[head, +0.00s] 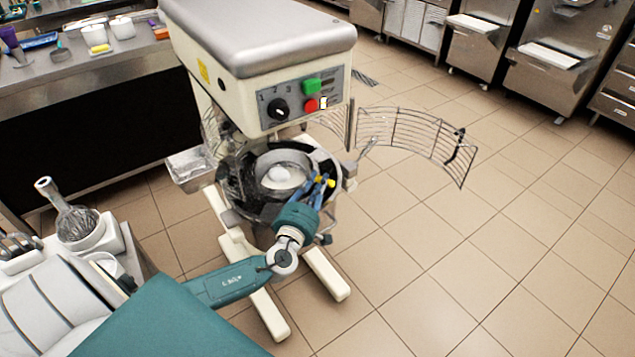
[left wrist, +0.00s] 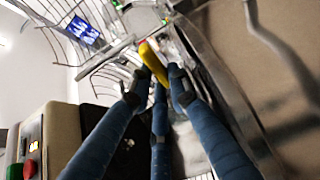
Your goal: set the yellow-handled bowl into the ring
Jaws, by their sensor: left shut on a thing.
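The bowl (head: 268,191) is shiny metal, with a pale round shape inside, under the mixer's head. The dark ring (head: 234,185) of the mixer shows around it; I cannot tell whether the bowl is seated or held slightly above. My left gripper (head: 322,181) is at the bowl's right side, with blue fingers shut on its yellow handle (head: 331,183). The yellow handle also shows between the fingers in the left wrist view (left wrist: 153,62). The fingers and wrist hide part of the bowl's near right side. My right gripper is not in view.
The cream mixer (head: 255,60) has a dial and green and red buttons. Its wire guard (head: 415,140) is swung open to the right. A side bench at lower left holds a whisk (head: 72,220). A counter (head: 60,75) is at upper left. Tiled floor at right is clear.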

